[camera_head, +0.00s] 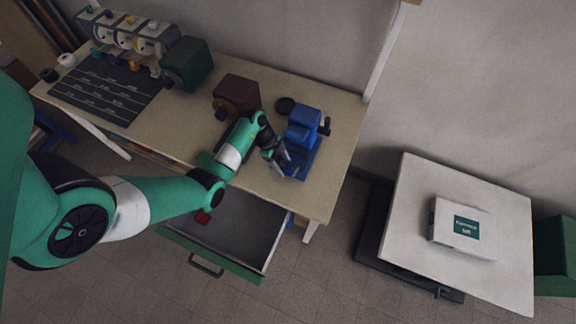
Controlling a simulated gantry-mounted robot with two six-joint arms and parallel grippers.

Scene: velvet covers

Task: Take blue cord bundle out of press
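A blue press (303,127) stands near the right end of the wooden workbench, with its blue base (306,166) reaching toward the front edge. My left gripper (285,165) is at the front left of the press, over or beside its base. Its two fingers look apart. I cannot make out a blue cord bundle against the blue press; it is hidden or too small to tell. I see nothing clearly held between the fingers. My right gripper is not in view.
An open drawer (238,232) juts out below the workbench (184,128), with a small red item (203,217) in it. A brown machine (236,92) and dark round dish (285,105) stand near the press. A white box (463,228) lies on a separate table (413,190) at right.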

